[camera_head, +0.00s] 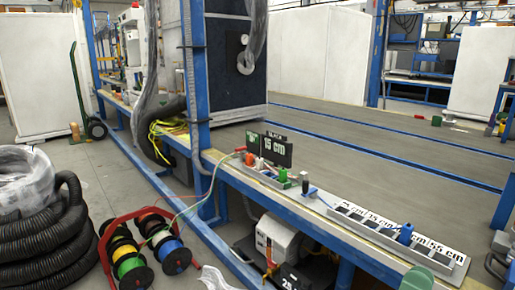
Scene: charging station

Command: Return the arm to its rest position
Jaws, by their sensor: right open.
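My right gripper (496,262) shows only in part at the lower right edge of the head view, with dark, curved parts. It is open, and I see nothing held in it. It is to the right of the grey tray (345,232) on the workbench, apart from it. Most of my right arm is out of the frame. My left gripper is not in view.
A blue-framed bench edge (285,222) runs diagonally. On it stand a dark "15 cm" sign (276,150), small coloured pieces and a blue part (405,233). Cable spools (132,268) and black hose coils (45,240) lie on the floor. The grey surface (390,150) behind is largely clear.

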